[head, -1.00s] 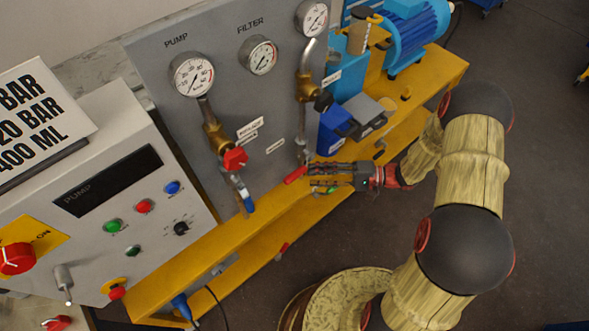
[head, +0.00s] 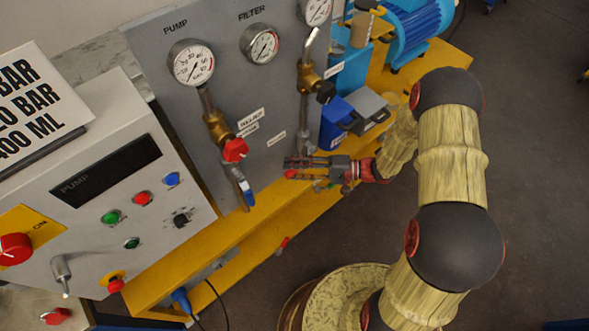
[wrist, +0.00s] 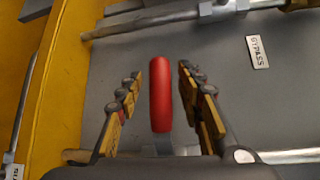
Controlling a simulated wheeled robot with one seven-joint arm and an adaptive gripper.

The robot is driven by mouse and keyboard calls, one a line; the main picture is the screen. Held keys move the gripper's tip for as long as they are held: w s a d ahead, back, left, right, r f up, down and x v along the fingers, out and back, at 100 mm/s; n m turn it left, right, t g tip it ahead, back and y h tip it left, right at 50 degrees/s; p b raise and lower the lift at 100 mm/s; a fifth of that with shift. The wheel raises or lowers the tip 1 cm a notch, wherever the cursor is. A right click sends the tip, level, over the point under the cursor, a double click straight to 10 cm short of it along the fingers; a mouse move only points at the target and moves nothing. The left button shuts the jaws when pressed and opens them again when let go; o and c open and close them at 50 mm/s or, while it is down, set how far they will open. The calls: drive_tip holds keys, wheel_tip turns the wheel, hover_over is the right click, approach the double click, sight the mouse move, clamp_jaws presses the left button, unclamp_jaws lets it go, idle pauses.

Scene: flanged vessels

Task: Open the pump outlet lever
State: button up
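A red lever handle (wrist: 160,95) stands between the two fingers of my gripper (wrist: 158,92) in the wrist view. The fingers are open, with a gap on each side of the handle. In the head view my gripper (head: 289,168) is low in front of the grey panel, and only a bit of the red handle (head: 290,174) shows by its fingertips. A lever with a blue handle (head: 248,192) hangs from the pipe under the PUMP gauge (head: 191,63). I cannot tell from the labels which lever is the pump outlet.
A red valve knob (head: 235,150) and pipes stand out from the panel. The yellow bench (head: 220,245) runs below. A grey control box (head: 90,200) is at left.

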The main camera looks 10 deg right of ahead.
drive_tip(key=shift+c, duration=0.8)
drive_tip(key=c, duration=0.7)
clamp_jaws()
